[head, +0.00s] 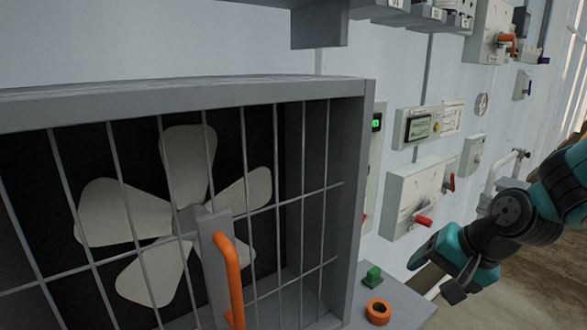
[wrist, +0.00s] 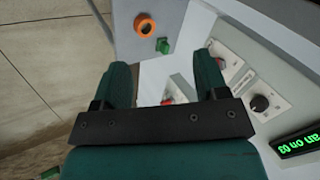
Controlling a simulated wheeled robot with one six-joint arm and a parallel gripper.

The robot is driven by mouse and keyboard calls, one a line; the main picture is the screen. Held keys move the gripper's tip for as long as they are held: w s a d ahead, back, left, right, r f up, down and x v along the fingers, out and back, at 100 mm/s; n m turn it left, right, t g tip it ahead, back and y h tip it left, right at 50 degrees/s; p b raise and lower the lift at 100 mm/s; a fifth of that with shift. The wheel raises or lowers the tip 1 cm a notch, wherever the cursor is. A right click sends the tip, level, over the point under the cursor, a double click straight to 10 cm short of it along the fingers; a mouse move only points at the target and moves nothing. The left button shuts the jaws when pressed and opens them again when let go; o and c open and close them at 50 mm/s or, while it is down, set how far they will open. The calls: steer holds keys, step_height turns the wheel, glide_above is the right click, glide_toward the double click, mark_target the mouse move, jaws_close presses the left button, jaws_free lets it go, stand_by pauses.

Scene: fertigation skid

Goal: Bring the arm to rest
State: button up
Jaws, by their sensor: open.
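My gripper (head: 432,272) is at the right in the head view, in front of the wall panels and right of the fan housing. It has teal fingers and dark joints. In the wrist view its two fingers (wrist: 162,72) stand apart with nothing held between them. Past the fingers are a grey panel with an orange ring (wrist: 145,25) and a green button (wrist: 162,46). A pale control box with a black knob (wrist: 260,103) is to the right. A red part (wrist: 167,101) shows between the fingers, partly hidden.
A large fan behind a grille (head: 190,210), with an orange handle (head: 230,275), fills the left. A switch box with a red lever (head: 424,221) and a meter (head: 418,127) are on the wall. A grey shelf (head: 319,27) hangs above. Floor (wrist: 40,70) shows at left.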

steer(key=s+d+n+g+h, duration=0.2)
steer(key=s+d+n+h, duration=0.3)
steer(key=s, duration=0.4)
steer(key=s+a+r+n+g+y+b, duration=0.1)
steer(key=s+a+r+n+y, duration=0.1)
steer(key=a, duration=0.5)
steer(key=s+a+r+n+g+y+b, duration=0.1)
steer(key=s+a+r+n+y, duration=0.2)
steer(key=s+a+n, duration=0.3)
steer(key=s+a+r, duration=0.1)
steer(key=s, duration=0.1)
steer(key=shift+s+a+r+n+g, duration=0.2)
steer(key=shift+s+a+n+g, duration=0.1)
steer(key=shift+n, duration=0.1)
